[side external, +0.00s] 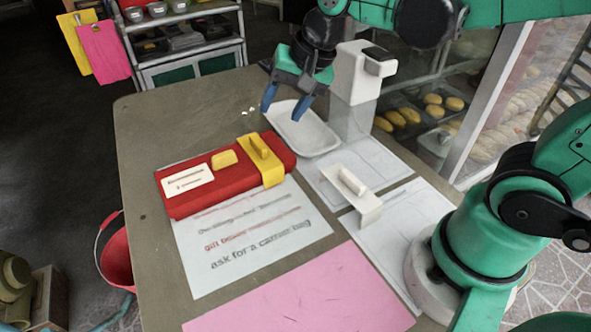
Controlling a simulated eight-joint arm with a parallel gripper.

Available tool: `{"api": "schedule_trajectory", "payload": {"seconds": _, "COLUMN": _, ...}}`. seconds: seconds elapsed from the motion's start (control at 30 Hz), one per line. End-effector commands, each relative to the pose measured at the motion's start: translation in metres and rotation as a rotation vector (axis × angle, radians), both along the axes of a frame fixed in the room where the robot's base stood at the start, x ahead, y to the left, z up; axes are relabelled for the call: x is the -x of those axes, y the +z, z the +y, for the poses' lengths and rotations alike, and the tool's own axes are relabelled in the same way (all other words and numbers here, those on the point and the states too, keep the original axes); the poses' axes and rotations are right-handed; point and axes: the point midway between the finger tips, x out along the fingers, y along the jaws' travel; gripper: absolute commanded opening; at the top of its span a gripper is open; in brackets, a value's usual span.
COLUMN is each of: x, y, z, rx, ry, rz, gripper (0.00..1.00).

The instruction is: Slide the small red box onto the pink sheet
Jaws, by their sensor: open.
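A red box (207,192) with a white label, a yellow knob and a yellow strap with a handle lies at the far end of a white printed sheet (245,262). The pink sheet (310,298) lies flat at the near edge of the table, with nothing on it. It is apart from the red box, with the printed sheet between them. My gripper (287,103) is open and empty, pointing down above the white tray, beyond and to the right of the red box. Its two blue fingertips are apart.
A white tray (312,138) lies behind the red box. A white dispenser (356,85) stands right of it. A white block with a handle (352,196) sits on pale sheets to the right. The table's left side (150,250) is clear. A glass case with loaves (432,105) borders the right.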

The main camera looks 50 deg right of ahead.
Motion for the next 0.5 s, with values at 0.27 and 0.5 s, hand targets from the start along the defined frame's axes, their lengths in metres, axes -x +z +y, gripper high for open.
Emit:
{"api": "schedule_trajectory", "payload": {"seconds": 0.27, "x": -0.049, "y": -0.018, "z": 0.021, "rx": -0.297, "ry": -0.483, "rz": 0.262, "gripper": 0.53}}
{"api": "schedule_trajectory", "payload": {"seconds": 0.5, "x": -0.076, "y": -0.043, "z": 0.035, "rx": -0.446, "ry": -0.825, "rz": 0.468, "gripper": 0.53}}
